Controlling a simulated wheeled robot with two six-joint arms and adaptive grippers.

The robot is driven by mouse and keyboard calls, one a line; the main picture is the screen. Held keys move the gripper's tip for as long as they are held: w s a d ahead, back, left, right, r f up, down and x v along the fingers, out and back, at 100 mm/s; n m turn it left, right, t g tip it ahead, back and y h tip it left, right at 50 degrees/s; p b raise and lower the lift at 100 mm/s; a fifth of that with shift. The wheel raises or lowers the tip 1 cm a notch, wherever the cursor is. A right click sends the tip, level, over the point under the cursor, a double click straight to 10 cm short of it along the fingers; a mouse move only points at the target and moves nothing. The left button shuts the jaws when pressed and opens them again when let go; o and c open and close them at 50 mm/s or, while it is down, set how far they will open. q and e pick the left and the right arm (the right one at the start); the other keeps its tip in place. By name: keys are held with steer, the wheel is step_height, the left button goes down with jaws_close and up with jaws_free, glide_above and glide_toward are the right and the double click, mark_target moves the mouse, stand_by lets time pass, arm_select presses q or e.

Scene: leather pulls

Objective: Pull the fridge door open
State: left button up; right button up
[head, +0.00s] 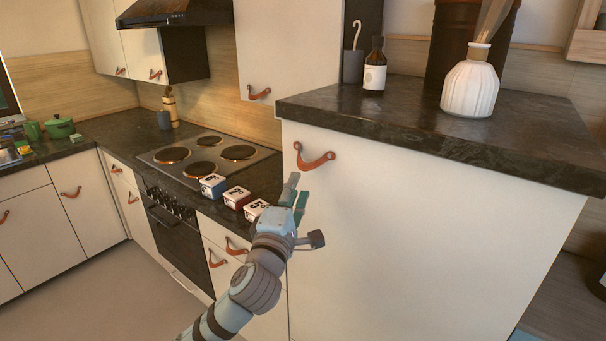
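The fridge (430,230) is a tall white cabinet front under a dark stone top, at the right of the head view. Its door looks shut. A brown leather pull (316,163) hangs in a shallow loop from two fixings near the door's upper left corner. My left gripper (298,189) is just below and left of the pull in the picture, near the door's left edge. Its two fingers point up and stand apart, with nothing seen between them. It looks apart from the pull, though the depth gap is hard to judge. My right gripper is out of view.
A stone top (440,135) overhangs the door and holds a white ribbed vase (469,90) and a brown bottle (375,68). Small labelled boxes (237,197) sit on the counter left of my gripper, beside the hob (210,155). Floor (110,290) is clear at lower left.

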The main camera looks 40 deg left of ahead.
mark_target(305, 166)
arm_select(q)
steer(key=x, duration=0.4)
steer(key=p+x, duration=0.1)
steer(key=x, duration=0.2)
steer(key=shift+r, duration=0.25)
jaws_close()
